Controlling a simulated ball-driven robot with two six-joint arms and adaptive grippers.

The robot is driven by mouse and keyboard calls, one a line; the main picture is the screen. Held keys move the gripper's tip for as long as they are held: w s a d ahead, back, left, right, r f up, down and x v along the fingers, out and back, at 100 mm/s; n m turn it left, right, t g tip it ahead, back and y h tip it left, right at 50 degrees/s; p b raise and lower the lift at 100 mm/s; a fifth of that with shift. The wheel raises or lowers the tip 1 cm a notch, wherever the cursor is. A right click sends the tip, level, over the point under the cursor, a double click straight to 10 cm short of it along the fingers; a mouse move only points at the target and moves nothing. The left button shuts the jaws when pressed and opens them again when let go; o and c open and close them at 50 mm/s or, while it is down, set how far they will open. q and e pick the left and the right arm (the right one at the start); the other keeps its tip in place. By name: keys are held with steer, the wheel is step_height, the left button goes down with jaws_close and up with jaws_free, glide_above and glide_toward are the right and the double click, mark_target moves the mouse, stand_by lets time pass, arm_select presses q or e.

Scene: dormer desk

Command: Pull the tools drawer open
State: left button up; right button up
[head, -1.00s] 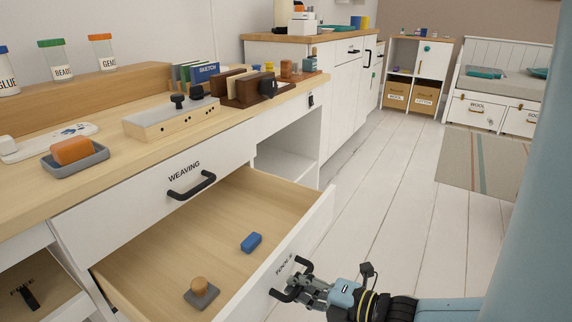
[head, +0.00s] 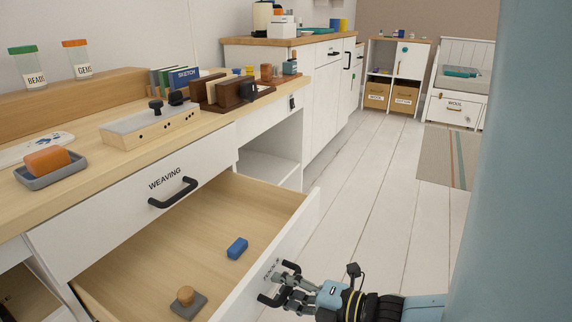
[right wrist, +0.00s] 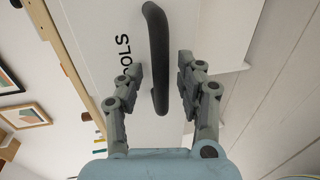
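The tools drawer (head: 292,248) stands well out from the desk, with its inside showing. Its white front carries the TOOLS label, also partly seen in the right wrist view (right wrist: 122,57), and a black bar handle (right wrist: 157,50). My right gripper (head: 282,284) is at this handle. In the right wrist view its two fingers (right wrist: 159,82) stand on either side of the bar, with a gap on each side. It is open around the handle, not clamped on it. My left gripper is not in view.
A blue block (head: 237,248) and a grey piece with a wooden knob (head: 188,302) lie in the drawer. The shut weaving drawer (head: 140,200) is above it. Desktop items include an orange block in a grey tray (head: 50,174). The white plank floor (head: 375,190) to the right is clear.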

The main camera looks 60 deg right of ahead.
steer(key=v, duration=1.2)
steer(key=shift+r, duration=0.1)
